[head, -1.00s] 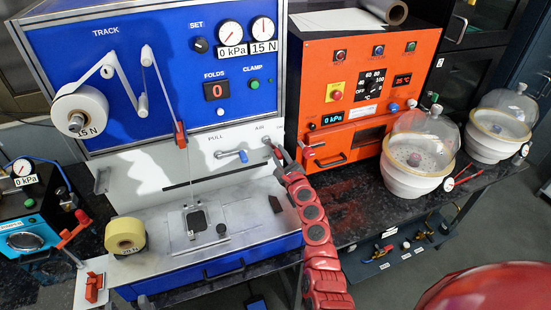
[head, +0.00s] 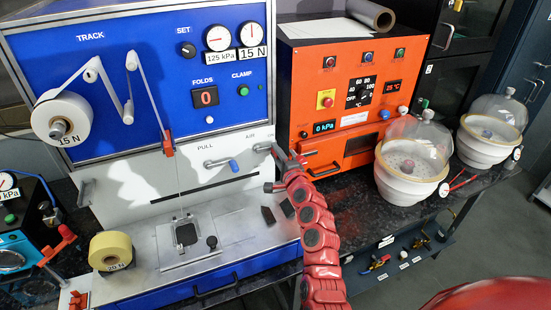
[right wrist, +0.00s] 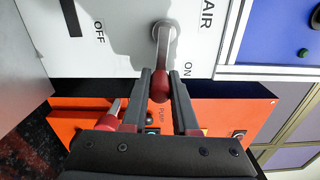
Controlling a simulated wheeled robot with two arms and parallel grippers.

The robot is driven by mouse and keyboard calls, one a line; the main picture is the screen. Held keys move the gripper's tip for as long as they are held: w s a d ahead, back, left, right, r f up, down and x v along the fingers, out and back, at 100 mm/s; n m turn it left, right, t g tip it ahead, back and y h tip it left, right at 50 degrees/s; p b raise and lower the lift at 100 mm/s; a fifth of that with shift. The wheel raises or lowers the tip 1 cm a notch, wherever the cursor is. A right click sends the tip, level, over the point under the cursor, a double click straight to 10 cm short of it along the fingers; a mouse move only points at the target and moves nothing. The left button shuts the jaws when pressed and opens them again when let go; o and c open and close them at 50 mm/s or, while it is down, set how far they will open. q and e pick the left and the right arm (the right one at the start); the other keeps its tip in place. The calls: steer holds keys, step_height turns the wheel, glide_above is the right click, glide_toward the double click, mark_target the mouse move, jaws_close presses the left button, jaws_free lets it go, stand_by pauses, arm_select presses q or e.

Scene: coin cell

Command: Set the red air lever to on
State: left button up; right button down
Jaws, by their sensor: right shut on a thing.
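The air lever (right wrist: 166,45) is a metal arm with a red knob (right wrist: 160,88), on the white panel under the AIR label. In the right wrist view it points straight down from its round pivot, with ON marked nearer to it than OFF. My right gripper (right wrist: 160,80) is shut on the lever, its two dark fingers on either side of the red knob. In the head view the lever (head: 262,147) points to the right, its knob hidden by my right gripper (head: 280,170). The upper gauge (head: 217,40) reads 125 kPa. My left gripper is not in view.
The PULL lever (head: 218,162) with a blue knob is left of the air lever. An orange oven (head: 345,95) stands close on the right, behind my right arm. Glass-domed pots (head: 412,165) stand farther right. A yellow roll (head: 110,250) sits on the machine's deck.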

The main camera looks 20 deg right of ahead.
steer(key=shift+r+n, duration=0.15)
steer(key=shift+n, duration=0.35)
steer(key=c, duration=0.7)
jaws_free()
steer(key=shift+s+d+b, duration=0.15)
steer(key=shift+s+b, duration=1.2)
steer(key=shift+s, duration=3.05)
steer(key=shift+s+d+b, duration=0.15)
steer(key=shift+s+b, duration=1.2)
steer(key=shift+s, duration=3)
